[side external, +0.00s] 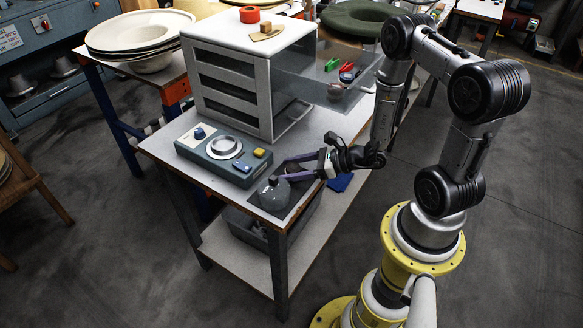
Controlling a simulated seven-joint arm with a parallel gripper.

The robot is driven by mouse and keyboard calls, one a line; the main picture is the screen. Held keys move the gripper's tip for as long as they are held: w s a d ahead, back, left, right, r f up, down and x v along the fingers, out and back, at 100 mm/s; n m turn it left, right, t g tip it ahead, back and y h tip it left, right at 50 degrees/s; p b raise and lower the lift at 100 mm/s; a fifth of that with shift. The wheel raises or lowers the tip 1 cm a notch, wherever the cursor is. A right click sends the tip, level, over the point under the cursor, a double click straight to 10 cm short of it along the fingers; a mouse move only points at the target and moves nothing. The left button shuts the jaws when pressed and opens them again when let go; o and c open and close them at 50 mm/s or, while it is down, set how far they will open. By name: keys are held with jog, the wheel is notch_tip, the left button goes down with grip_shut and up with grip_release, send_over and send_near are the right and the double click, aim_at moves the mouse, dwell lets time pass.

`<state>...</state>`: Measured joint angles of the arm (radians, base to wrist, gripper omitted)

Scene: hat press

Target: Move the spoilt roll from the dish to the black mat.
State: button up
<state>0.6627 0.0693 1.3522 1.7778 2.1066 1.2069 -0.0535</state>
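My gripper (284,170) reaches in from the right, low over the front of the workbench. Its two purple-grey fingers are apart, with nothing visible between them. Just below and left of the fingertips is a grey, see-through dome-like item (274,194) with a small knob on top. I cannot tell whether the fingers touch it. It stands at the left of a dark flat patch (296,198), which may be the black mat. I cannot make out a roll.
The control box (205,160) with knobs and buttons stands left of my gripper. A blue item (340,182) lies at the bench's right edge.

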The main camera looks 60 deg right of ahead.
aim_at(295, 167)
jog(key=shift+o, duration=0.7)
jog(key=shift+r, duration=0.2)
jog(key=v, duration=0.7)
jog(key=shift+d, duration=0.1)
jog(key=s+a+r+n+g+y, duration=0.1)
jog(key=s+a+r+n+g, duration=0.45)
jog(key=n, duration=0.45)
jog(key=s+a+r+n+g+y, duration=0.2)
jog(key=a+r+n+g, duration=0.3)
jog(key=a+r+n, duration=0.35)
jog(key=s+d+r+n+t+h, duration=0.1)
jog(key=s+d+r+n+h, duration=0.1)
jog(key=n, duration=0.4)
jog(key=s+d+r+n+t+h, duration=0.2)
jog(key=s+d+r+n+h, duration=0.1)
jog(key=r+n+h, duration=0.3)
jog(key=shift+s+d+r+n, duration=0.35)
jog(key=shift+d+r+n, duration=0.25)
jog(key=shift+r, duration=0.15)
